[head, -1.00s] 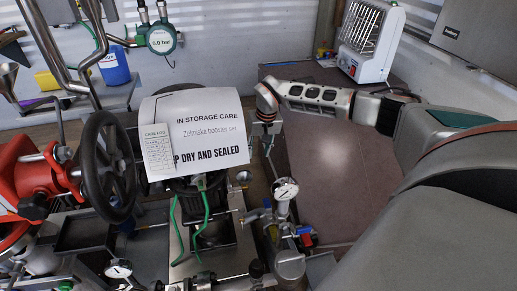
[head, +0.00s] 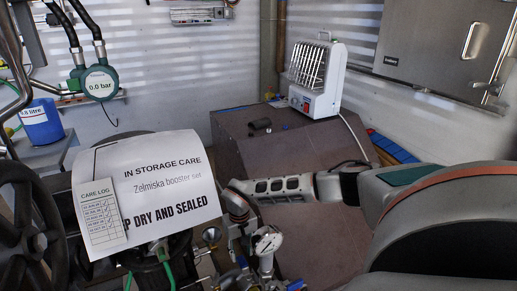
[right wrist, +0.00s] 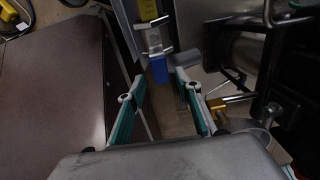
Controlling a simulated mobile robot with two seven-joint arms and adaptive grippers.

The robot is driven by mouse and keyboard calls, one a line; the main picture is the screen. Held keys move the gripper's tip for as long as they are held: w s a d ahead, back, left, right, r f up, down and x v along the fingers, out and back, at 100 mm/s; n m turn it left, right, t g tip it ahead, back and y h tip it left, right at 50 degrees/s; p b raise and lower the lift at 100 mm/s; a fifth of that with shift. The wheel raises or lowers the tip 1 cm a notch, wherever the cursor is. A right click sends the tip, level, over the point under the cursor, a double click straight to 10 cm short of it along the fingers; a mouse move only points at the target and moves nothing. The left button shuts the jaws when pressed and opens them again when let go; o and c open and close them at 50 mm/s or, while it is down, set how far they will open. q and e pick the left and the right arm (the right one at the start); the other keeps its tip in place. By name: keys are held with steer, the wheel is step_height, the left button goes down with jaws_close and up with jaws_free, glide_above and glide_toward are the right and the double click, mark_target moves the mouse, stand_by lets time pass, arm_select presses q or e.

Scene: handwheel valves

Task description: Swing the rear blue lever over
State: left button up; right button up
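In the right wrist view, a short blue piece (right wrist: 159,69) that looks like a lever handle hangs below a yellow-labelled part. My right gripper (right wrist: 160,84) is open, with its green-padded fingers on either side of the line to the blue piece. The blue piece lies beyond the fingertips, and I cannot tell whether they touch it. In the head view, my right gripper (head: 238,232) is low, just right of the paper sign, its fingers partly hidden among fittings. My left gripper is not in view.
A paper sign (head: 165,185) with a care log covers the machine beside my right gripper. A black handwheel (head: 30,220) stands at the left. A brass padlock (right wrist: 218,104) hangs right of my fingers. A brown-topped box (head: 290,150) carrying a heater (head: 316,80) stands behind.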

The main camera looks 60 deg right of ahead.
mark_target(243, 261)
steer(key=f+b, duration=0.1)
steer(key=f, duration=0.3)
steer(key=shift+s+f+b, duration=0.2)
steer(key=shift+f+b, duration=0.05)
steer(key=shift+b, duration=0.1)
steer(key=shift+w+r, duration=0.25)
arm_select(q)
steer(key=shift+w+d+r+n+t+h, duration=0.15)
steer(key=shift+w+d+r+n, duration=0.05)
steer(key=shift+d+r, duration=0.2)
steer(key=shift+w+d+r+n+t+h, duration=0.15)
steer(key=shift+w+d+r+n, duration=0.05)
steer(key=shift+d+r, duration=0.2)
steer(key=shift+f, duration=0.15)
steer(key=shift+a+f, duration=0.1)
arm_select(e)
steer(key=c, duration=0.9)
steer(key=shift+o, duration=0.2)
